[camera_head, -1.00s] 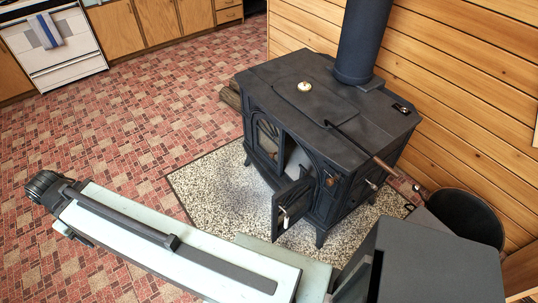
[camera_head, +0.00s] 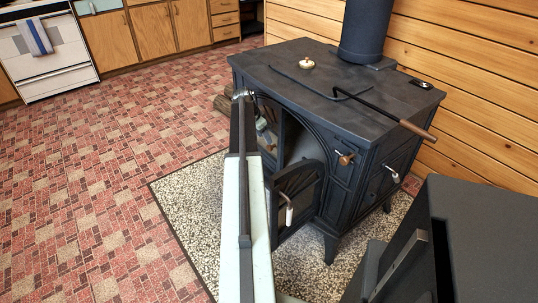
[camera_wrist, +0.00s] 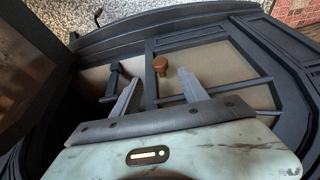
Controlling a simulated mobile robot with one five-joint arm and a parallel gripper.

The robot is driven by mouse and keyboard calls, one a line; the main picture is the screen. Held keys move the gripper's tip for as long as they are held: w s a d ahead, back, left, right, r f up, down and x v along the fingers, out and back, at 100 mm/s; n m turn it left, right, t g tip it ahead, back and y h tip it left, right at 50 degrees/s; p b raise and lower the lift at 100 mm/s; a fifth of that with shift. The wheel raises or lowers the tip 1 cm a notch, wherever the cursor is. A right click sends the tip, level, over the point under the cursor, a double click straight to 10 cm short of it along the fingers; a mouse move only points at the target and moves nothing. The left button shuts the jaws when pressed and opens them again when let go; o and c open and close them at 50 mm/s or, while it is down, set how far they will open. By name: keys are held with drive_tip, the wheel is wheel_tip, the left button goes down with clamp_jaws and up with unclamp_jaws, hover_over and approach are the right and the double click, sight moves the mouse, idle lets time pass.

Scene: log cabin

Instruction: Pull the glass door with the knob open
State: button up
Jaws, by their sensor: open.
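The black wood stove (camera_head: 340,100) has a glass door (camera_wrist: 215,65) on its front, with a small brown knob (camera_wrist: 161,64) seen in the wrist view. The door looks shut. My gripper (camera_wrist: 159,78) is open. Its two fingers point at the door, one on each side of the knob, and the knob shows just beyond the tips. I cannot tell whether they touch the door. In the head view my gripper (camera_head: 243,97) is at the stove's left front, and my arm hides most of the glass door and its knob.
The neighbouring stove door (camera_head: 298,192), with a pale handle, stands swung open to the right of my arm. A poker with a wooden grip (camera_head: 415,131) lies on the stove top. The tiled floor (camera_head: 110,170) at left is clear.

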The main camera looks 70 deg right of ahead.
sight(268, 146)
drive_tip(key=b+x, duration=0.3)
drive_tip(key=x, duration=0.1)
drive_tip(key=b+x, duration=0.3)
drive_tip(key=b, duration=0.1)
drive_tip(key=shift+w+f, duration=0.1)
drive_tip(key=shift+f, duration=0.35)
drive_tip(key=shift+r, duration=0.15)
clamp_jaws()
idle(0.8)
